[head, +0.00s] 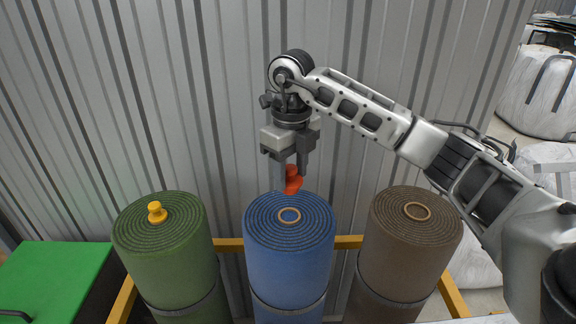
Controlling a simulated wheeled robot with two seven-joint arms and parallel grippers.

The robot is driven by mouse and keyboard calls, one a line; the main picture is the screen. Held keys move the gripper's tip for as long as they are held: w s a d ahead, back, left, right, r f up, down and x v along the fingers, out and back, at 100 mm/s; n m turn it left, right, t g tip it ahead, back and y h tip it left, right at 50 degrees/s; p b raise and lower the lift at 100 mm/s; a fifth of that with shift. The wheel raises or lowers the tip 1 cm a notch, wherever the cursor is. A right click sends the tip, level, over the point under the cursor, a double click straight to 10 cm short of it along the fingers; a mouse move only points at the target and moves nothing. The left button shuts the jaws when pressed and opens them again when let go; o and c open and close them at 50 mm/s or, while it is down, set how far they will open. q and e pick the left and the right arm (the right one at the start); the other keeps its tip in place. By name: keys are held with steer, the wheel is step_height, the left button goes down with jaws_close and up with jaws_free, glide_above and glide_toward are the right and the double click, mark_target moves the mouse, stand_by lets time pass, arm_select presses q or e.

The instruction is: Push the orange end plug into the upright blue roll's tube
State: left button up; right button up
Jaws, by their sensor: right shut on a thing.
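The upright blue roll (290,250) stands in the middle of three rolls. Its tube (289,215) shows as a tan ring with a blue inside at the centre of the top face. My right gripper (290,183) comes in from the right and points down over the back part of the blue roll's top. It is shut on the orange end plug (293,179), which is partly hidden by the fingers. In the picture the plug appears just above the roll's back rim, apart from the tube ring. My left gripper is out of view.
A green roll (165,250) with a yellow plug (157,212) in its top stands left. A brown roll (410,245) with an open tube stands right. A yellow frame (345,242) runs behind them, before a corrugated metal wall (200,90). A green box (50,275) is far left.

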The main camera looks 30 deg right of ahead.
mark_target(290, 193)
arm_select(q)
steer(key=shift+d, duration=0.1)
arm_select(e)
steer(key=shift+f+b, duration=0.5)
steer(key=shift+f, duration=0.2)
step_height(290, 193, down, 4)
steer(key=b, duration=0.2)
steer(key=shift+w+b, duration=0.1)
steer(key=shift+b, duration=0.2)
steer(key=shift+f, duration=0.25)
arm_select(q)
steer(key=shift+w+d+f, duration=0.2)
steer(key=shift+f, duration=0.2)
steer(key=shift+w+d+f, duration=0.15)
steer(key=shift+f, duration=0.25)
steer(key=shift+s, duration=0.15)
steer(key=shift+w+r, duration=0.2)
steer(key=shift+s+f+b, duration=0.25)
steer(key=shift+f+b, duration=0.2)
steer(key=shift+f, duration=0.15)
arm_select(e)
steer(key=shift+f, duration=0.65)
arm_select(q)
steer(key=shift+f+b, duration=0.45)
steer(key=shift+b, duration=0.25)
arm_select(e)
steer(key=shift+f, duration=1.05)
